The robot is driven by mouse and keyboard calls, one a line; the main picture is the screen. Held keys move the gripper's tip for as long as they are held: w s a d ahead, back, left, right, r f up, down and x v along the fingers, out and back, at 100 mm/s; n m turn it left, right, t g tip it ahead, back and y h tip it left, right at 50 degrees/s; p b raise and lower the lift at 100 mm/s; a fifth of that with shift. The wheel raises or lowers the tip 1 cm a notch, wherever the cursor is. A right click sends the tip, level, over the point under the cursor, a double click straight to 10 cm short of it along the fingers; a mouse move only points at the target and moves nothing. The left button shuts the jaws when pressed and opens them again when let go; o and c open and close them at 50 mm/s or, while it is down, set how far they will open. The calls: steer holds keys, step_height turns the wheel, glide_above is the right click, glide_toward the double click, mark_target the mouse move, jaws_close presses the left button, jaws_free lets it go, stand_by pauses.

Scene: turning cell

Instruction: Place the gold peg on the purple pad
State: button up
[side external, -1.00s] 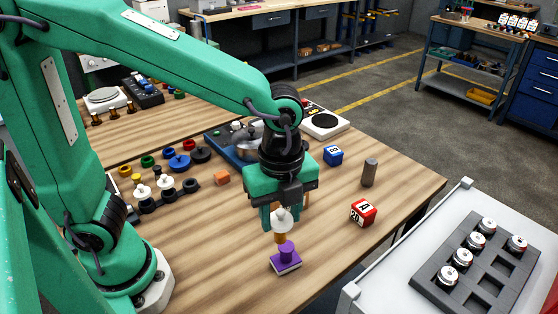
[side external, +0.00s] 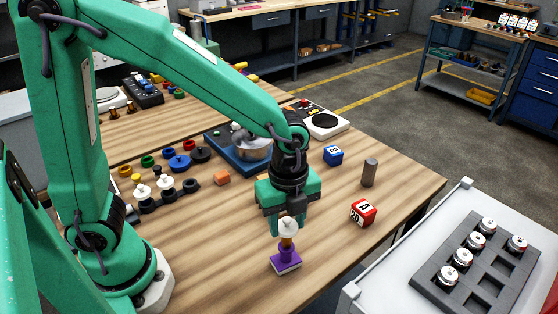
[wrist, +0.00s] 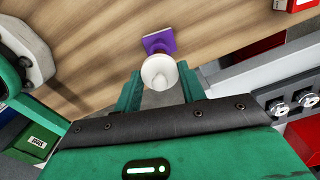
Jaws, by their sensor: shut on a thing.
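The gold peg (side external: 286,243) has a white rounded top, which also shows in the wrist view (wrist: 158,73). My gripper (side external: 288,227) is shut on it, with one finger at each side of the white top; in the wrist view, my gripper (wrist: 160,88) points towards the pad. The purple pad (side external: 285,264) lies on the wooden table with a raised purple part in its middle. The peg is upright over that raised part. Its lower end meets the purple in the side view, but I cannot tell whether they touch. The wrist view shows the pad (wrist: 158,41) partly hidden behind the white top.
A red block (side external: 363,212), a blue block (side external: 333,155) and a grey cylinder (side external: 369,172) stand to the right. The table around the pad is clear.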

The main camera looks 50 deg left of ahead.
steer(key=shift+f, duration=0.25)
steer(key=o, duration=1.1)
step_height(320, 180, up, 12)
steer(key=shift+r, duration=0.15)
stand_by(0.6)
